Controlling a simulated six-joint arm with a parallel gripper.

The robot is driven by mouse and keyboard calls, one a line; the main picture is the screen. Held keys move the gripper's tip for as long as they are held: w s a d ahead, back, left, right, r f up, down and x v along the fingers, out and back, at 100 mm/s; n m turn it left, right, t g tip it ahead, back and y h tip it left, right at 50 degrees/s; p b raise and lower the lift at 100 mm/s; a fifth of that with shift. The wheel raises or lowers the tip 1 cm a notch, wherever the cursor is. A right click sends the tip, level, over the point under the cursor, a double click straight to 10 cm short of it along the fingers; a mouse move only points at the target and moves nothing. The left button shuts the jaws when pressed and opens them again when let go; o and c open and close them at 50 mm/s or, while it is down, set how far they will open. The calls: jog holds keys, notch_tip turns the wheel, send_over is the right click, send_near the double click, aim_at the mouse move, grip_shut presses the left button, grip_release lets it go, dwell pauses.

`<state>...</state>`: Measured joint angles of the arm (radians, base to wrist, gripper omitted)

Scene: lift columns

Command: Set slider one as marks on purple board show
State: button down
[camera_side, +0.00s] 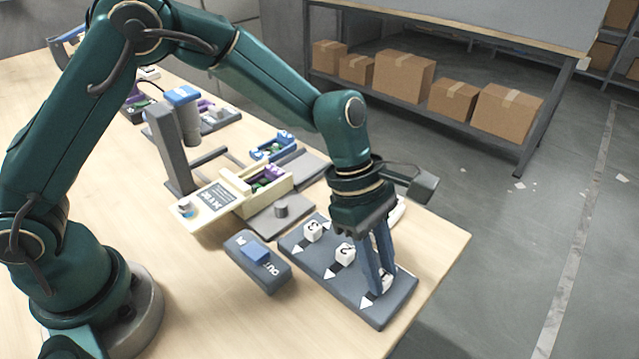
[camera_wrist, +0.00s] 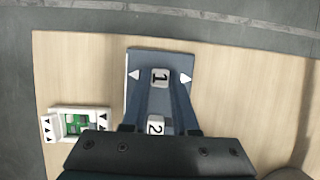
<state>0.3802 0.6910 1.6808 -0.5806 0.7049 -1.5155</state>
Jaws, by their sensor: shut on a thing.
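The grey slider board (camera_side: 350,306) lies near the table's right edge, with white sliders marked 3 (camera_side: 313,231), 2 (camera_side: 344,254) and 1. Slider one (camera_wrist: 159,77) is at the board's far end in the wrist view, between two white triangles. My gripper (camera_side: 383,284) points down and is shut on slider one; its fingers partly hide the slider in the side view. Slider two (camera_wrist: 155,125) shows nearer the wrist, partly covered by my gripper body. No board that I can clearly tell is the purple one shows; small purple parts (camera_side: 270,173) sit in a cream box.
A white-framed green panel (camera_wrist: 78,123) with black triangles lies left of the board in the wrist view. A grey switch box with a blue button (camera_side: 256,252) stands beside the board. A cream tray (camera_side: 200,222) and grey post are behind.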

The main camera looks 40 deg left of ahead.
aim_at(357, 283)
jog(key=shift+s, duration=1.05)
jog(key=c, duration=0.7)
grip_release()
jog(key=shift+v, duration=2.65)
jog(key=shift+w, duration=0.1)
